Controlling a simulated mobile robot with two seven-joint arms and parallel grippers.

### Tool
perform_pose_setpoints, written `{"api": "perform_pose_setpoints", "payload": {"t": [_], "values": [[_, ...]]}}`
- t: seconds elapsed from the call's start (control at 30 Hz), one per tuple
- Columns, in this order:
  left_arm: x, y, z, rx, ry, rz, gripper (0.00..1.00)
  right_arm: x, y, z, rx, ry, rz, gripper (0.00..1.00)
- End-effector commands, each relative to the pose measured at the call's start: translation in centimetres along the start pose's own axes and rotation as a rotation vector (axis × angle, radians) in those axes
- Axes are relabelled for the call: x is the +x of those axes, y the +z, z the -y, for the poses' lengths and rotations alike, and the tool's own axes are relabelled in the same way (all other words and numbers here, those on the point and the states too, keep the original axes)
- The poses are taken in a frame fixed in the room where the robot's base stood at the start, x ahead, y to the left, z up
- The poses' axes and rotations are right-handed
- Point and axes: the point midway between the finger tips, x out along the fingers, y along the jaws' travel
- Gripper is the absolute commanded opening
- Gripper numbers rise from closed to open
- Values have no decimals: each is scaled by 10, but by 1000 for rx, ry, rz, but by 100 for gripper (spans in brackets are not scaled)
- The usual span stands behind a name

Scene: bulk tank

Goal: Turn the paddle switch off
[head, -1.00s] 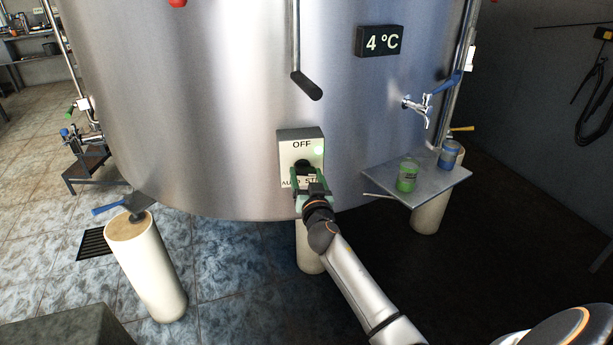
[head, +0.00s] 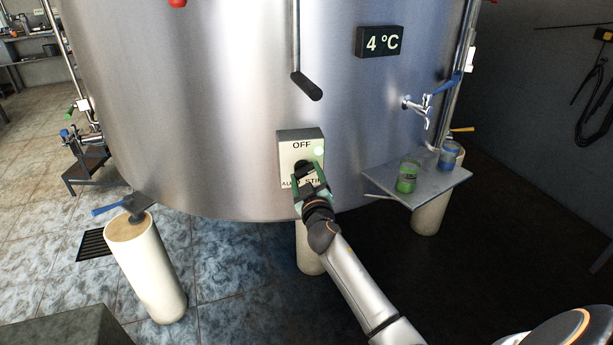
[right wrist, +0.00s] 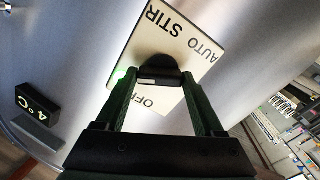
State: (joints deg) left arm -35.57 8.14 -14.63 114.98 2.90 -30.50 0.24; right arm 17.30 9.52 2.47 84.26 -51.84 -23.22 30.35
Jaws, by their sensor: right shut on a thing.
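The switch plate (head: 287,148) is on the front of the steel tank, with OFF at its top, AUTO and STIR at its lower edge, and a lit green lamp (head: 318,151) at its right. My right gripper (head: 306,175) is in front of the plate, its green fingers shut on the black paddle (head: 302,166). In the right wrist view the black paddle (right wrist: 158,68) sits between the two fingertips, and the plate (right wrist: 150,40) is behind it. The fingers hide part of the paddle, so I cannot tell exactly which label it points to. My left gripper is out of view.
A black-tipped lever (head: 306,86) hangs above the plate. A 4 °C display (head: 380,41) and a tap (head: 426,104) are to the right. A small shelf (head: 440,186) holds a green jar (head: 407,176) and a blue jar (head: 448,155).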

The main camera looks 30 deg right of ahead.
Motion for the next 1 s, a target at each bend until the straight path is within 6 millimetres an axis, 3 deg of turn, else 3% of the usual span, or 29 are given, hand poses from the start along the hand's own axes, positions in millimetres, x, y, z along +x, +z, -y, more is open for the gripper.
{"api": "perform_pose_setpoints", "payload": {"t": [0.37, 0.73, 1.0], "values": [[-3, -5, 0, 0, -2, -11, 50, 0, -1, 0, -363, 0, 3, 14], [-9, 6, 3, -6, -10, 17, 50, 0, -2, 1, -711, -1, 2, 14], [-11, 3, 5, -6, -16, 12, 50, 0, -3, 2, -917, -1, 2, 14]]}}
